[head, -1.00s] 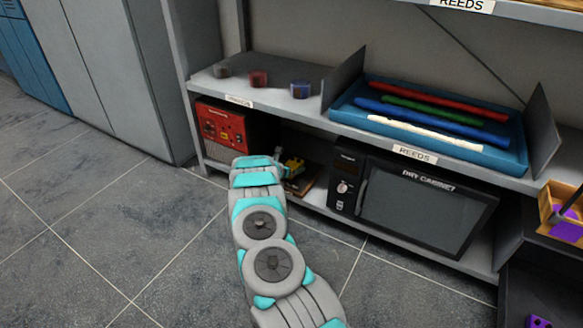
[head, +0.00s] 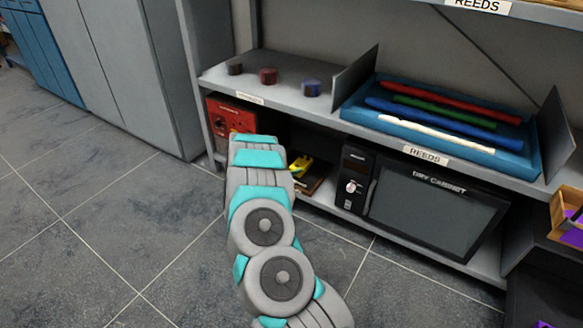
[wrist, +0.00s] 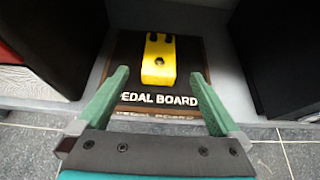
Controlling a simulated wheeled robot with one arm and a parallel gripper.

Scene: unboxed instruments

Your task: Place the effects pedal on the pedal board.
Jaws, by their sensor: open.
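The yellow effects pedal (wrist: 158,62) lies on the dark pedal board (wrist: 195,68), which is lettered "PEDAL BOARD" along its front edge. In the head view the pedal (head: 301,165) shows on the lower shelf to the right of my arm, with part of the board (head: 309,186) under it. My gripper (wrist: 163,75) is open in the wrist view, its two green fingers apart in front of the pedal. Nothing is held between them. In the head view my gripper is hidden behind my arm.
A red amplifier box (head: 237,119) stands left of the pedal board, partly behind my arm. A black dry cabinet (head: 430,205) stands to the right. The upper shelf (head: 262,88) is above, with a blue reed tray (head: 480,158). The tiled floor in front is clear.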

